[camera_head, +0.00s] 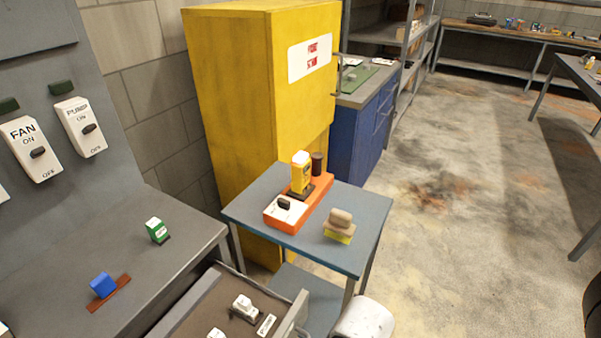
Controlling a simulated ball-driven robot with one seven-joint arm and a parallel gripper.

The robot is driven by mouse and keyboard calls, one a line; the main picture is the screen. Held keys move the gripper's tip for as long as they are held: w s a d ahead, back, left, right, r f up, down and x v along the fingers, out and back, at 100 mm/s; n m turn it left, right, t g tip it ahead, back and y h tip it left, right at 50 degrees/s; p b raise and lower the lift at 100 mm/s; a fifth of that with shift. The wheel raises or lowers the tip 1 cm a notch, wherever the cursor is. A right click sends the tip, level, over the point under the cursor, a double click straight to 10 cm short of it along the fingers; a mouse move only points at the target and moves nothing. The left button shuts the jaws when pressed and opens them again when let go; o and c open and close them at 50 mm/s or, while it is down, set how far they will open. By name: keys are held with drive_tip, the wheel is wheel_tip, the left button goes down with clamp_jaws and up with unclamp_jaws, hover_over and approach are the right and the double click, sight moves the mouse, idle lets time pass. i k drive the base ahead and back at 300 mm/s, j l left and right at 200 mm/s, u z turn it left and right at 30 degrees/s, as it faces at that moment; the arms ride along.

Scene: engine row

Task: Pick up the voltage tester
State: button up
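A yellow handheld device with a white top (301,173), which looks like the voltage tester, stands upright on an orange base (318,194). The base lies on a small blue-grey table (364,212) in the middle of the view. A white plate with a black switch (285,210) is on the near end of the base, and a dark cylinder (317,163) is at its far end. My gripper is not in view, so whether it is open or shut does not show.
A tan block with a yellow underside (340,226) sits on the small table. A yellow cabinet (225,90) stands close behind. An open drawer (232,312) holds small white items at the front. A grey bench (175,250) is left. The floor at right is open.

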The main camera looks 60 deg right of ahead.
sight(300, 164)
drive_tip(key=z, duration=0.7)
